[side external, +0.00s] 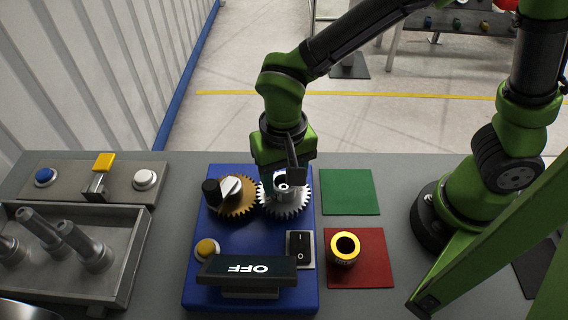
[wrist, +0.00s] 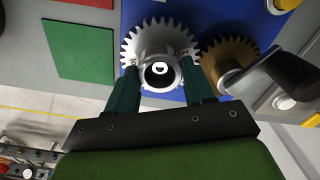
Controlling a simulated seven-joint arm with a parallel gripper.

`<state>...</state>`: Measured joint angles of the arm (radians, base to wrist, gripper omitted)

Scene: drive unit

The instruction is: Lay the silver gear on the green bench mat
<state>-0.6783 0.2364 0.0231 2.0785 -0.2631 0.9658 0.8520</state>
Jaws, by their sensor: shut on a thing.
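The silver gear (side external: 286,204) is on the blue drive unit (side external: 215,285), beside the bronze gear (side external: 238,206). In the wrist view, the silver gear (wrist: 146,43) has a raised hub with a round bore, and a pin end shows inside it. My gripper (wrist: 163,76) is shut on the hub of the silver gear, one finger on each side. In the side view, my gripper (side external: 283,180) comes down from above and covers part of the gear. The green bench mat (side external: 349,192) lies bare, right of the drive unit. It also shows in the wrist view (wrist: 80,51).
A black-knobbed crank (side external: 222,190) stands over the bronze gear. A panel reading OFF (side external: 247,269), a rocker switch (side external: 300,249) and a yellow button (side external: 207,250) are on the unit. A yellow-topped ring (side external: 345,247) stands on the red mat (side external: 372,275). A metal tray (side external: 125,262) is at left.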

